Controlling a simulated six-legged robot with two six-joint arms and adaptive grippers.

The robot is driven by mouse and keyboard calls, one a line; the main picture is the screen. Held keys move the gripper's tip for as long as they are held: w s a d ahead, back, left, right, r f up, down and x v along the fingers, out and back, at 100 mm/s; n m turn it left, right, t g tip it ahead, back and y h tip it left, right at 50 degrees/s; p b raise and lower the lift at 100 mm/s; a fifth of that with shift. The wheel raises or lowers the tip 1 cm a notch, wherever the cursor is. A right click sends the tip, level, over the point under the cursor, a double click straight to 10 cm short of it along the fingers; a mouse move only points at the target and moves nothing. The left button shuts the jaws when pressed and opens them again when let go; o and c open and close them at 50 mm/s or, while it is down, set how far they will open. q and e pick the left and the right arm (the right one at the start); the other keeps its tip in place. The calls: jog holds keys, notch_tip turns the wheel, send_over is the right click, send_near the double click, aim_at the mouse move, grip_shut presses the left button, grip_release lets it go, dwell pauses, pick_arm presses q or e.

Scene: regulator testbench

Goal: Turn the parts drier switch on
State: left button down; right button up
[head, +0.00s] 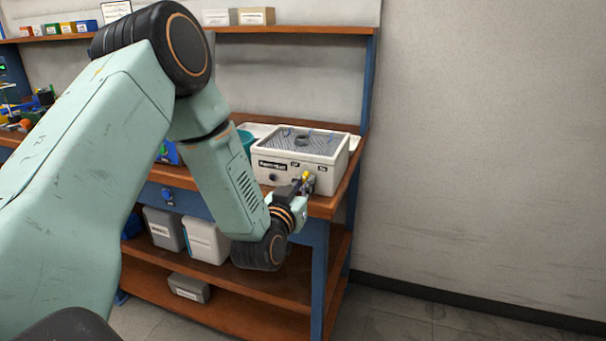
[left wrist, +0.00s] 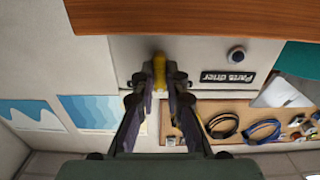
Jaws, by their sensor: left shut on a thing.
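The parts drier (head: 262,181) is a white box with a grey mesh top, standing on the bench's right end. It also shows upside down in the left wrist view (left wrist: 205,50), with its black "Parts drier" label and a dark round knob. A yellow switch lever (head: 306,176) sticks out at the right of the front face. My left gripper (head: 303,186) is at that face. In the left wrist view the yellow lever (left wrist: 159,70) lies between the fingertips, which are shut on it and partly hide it. My right gripper is in neither view.
The wooden bench top (head: 322,206) ends just in front of the drier. A teal bin (head: 245,142) stands at its left. Grey bins (head: 165,229) sit on the shelf below. A bare wall (head: 480,150) and open floor are at the right.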

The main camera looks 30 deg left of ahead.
pick_arm(q)
jog(key=m+p, duration=0.4)
jog(key=shift+r, duration=0.1)
jog(key=shift+m+p, duration=1.4)
jog(key=shift+m, duration=0.7)
jog(key=c, duration=1.4)
grip_release()
jog(key=v, duration=1.2)
jog(key=shift+d, duration=0.1)
